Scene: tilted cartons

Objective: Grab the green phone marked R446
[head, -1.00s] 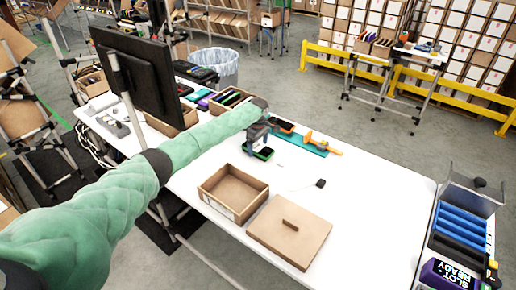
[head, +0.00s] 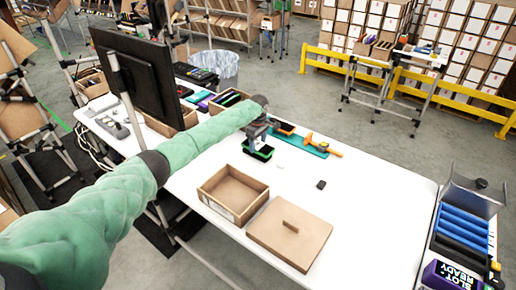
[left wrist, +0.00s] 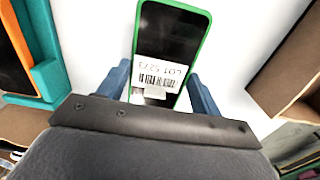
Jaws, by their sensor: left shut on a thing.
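A green-edged phone (left wrist: 172,40) with a dark screen lies between the blue fingers of my left gripper (left wrist: 163,90) in the left wrist view. A white label with a barcode on it seems to read LOT 5273; I see no R446. In the head view the phone (head: 259,153) is at or just above the white table, below my left gripper (head: 257,136). The gripper is shut on the phone, one finger along each long side. My right gripper is not in view.
An open cardboard box (head: 232,190) and a flat lid (head: 289,232) with a handle stand on the white table (head: 365,215). A small black object (head: 321,184) lies mid-table. A monitor (head: 138,75) stands behind the arm.

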